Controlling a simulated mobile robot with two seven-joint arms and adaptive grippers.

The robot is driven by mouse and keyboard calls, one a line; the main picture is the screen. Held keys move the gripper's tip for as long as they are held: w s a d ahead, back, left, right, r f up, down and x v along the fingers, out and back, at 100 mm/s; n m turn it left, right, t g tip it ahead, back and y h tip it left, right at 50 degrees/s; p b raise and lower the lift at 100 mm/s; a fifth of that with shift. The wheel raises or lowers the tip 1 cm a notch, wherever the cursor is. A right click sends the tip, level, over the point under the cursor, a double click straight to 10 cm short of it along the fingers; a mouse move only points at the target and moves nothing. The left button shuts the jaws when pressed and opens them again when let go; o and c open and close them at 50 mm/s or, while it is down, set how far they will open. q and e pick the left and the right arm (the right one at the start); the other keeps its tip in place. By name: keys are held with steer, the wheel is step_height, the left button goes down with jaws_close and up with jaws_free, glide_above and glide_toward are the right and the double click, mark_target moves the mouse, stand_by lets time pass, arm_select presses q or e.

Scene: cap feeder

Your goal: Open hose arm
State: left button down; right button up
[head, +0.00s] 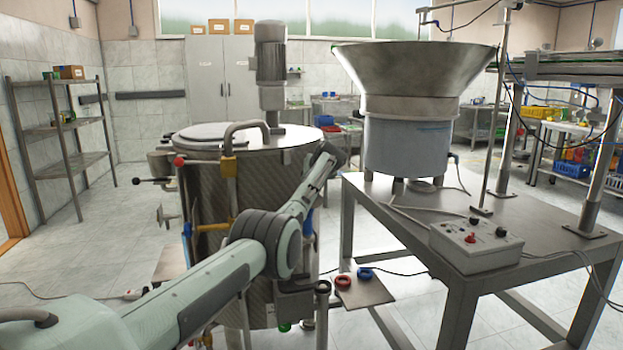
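A steel tank (212,185) stands left of centre with a round lid (210,135) on top. A curved grey pipe (250,127) bends over its rim, with a yellow fitting (228,168) below; I cannot tell if this is the hose arm. A red knob (179,162) and a blue handle (187,229) sit on the tank's left side. My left arm comes in from the lower left and crosses in front of the tank. Its far end reaches the tank's right side near the rim; contact cannot be told. The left gripper's fingers cannot be made out. My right gripper is not in view.
A metal table (375,200) stands on the right with a large feeder bowl (415,65) and a control box (475,245). A small low plate (362,292) carries red and blue rings. A shelf (50,132) stands at the left wall. The left floor is mostly clear.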

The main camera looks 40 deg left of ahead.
arm_select(q)
steer(key=shift+s+a+f, duration=0.2)
steer(key=shift+a+f, duration=0.05)
steer(key=shift+f, duration=0.25)
steer(key=c, duration=1.5)
jaws_free()
steer(key=shift+a+f, duration=0.1)
steer(key=shift+o, duration=1.2)
steer(key=shift+w+r, duration=0.15)
steer(key=shift+r, duration=0.1)
steer(key=shift+d, duration=0.2)
steer(key=shift+s+d+r, duration=0.25)
steer(key=shift+d+r, duration=0.25)
steer(key=v, duration=1)
steer(key=shift+s, duration=0.25)
steer(key=shift+d, duration=0.1)
